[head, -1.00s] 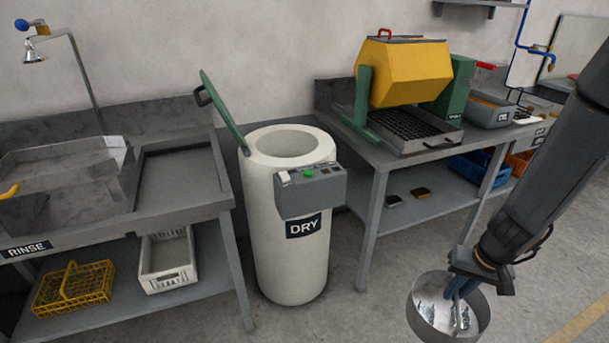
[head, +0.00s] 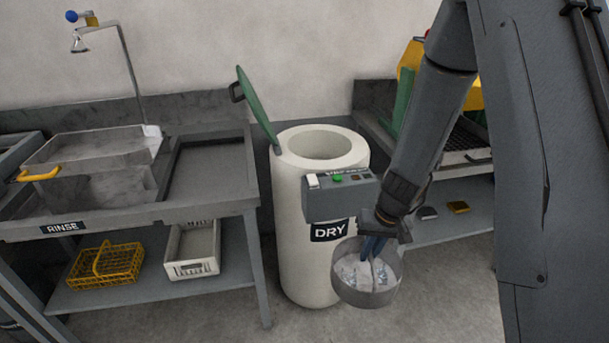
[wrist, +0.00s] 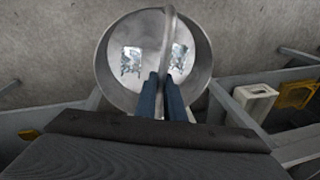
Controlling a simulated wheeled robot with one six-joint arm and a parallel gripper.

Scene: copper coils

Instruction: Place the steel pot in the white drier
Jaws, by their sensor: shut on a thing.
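The steel pot (head: 341,283) hangs in the air in front of the drier's lower right side in the head view. My gripper (head: 373,246) is shut on the pot's handle, which arches over its opening. The wrist view shows the blue fingers (wrist: 168,88) closed on the handle (wrist: 168,40), with shiny pieces inside the pot (wrist: 103,75). The white drier (head: 292,215) stands upright, marked DRY, with its round top opening uncovered. Its green lid (head: 258,108) is raised at the left of the rim.
The control box (head: 340,194) sticks out from the drier's front. The rinse bench (head: 200,210) stands left, with a yellow basket (head: 105,268) and a white crate (head: 193,250) below. Another bench (head: 460,215) stands right, partly behind my arm. Floor is clear in front.

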